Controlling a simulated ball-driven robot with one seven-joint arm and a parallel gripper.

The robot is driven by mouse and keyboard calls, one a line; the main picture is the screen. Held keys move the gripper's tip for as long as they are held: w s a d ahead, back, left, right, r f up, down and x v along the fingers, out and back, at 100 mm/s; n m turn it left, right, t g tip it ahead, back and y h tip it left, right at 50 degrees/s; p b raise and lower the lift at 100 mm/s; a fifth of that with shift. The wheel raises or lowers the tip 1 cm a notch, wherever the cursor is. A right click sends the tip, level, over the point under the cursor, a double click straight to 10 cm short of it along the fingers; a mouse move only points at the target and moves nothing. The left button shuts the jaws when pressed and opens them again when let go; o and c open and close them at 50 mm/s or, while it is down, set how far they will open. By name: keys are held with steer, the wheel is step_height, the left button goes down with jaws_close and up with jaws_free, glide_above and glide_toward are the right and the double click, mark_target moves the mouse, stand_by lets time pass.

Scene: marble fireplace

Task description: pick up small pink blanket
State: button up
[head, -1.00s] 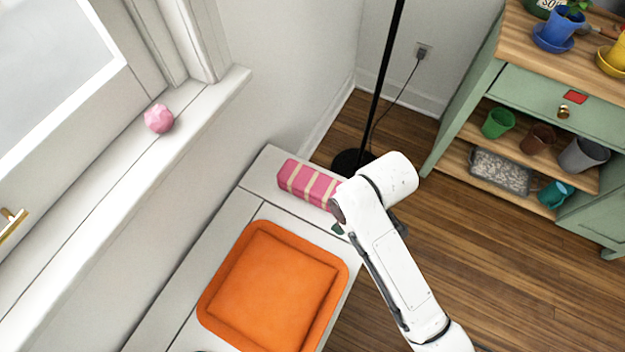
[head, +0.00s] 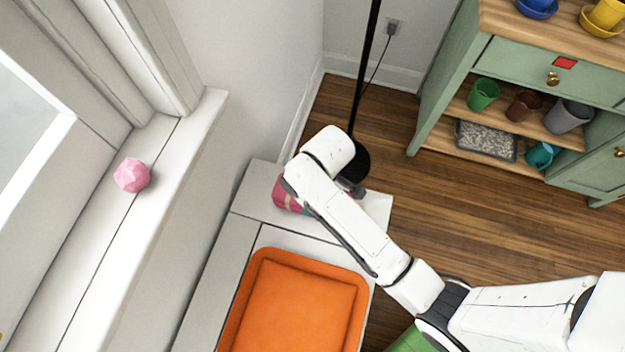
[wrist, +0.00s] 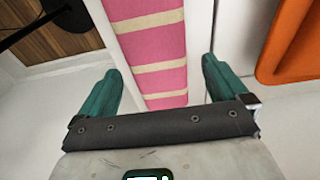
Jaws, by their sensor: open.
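The small pink blanket (head: 283,193), folded with cream stripes, lies on the far end of the white bench. In the head view my arm covers most of it. In the wrist view the blanket (wrist: 150,45) runs lengthwise between the two green fingers of my gripper (wrist: 161,78). The gripper is open, with a finger on each side of the blanket's near end. I cannot tell whether either finger touches it. My gripper is mostly hidden behind my arm in the head view.
An orange cushion (head: 258,290) lies on the white bench (head: 238,235) nearer to me. A black lamp pole (head: 365,75) stands just beyond the bench. A pink faceted ball (head: 132,175) sits on the windowsill at left. A green shelf unit (head: 440,95) stands at right, with open wooden floor before it.

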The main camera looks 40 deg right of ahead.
steer(key=shift+w+f+b, duration=0.2)
steer(key=shift+f+b, duration=0.7)
steer(key=shift+f, duration=2.2)
steer(key=c, duration=0.8)
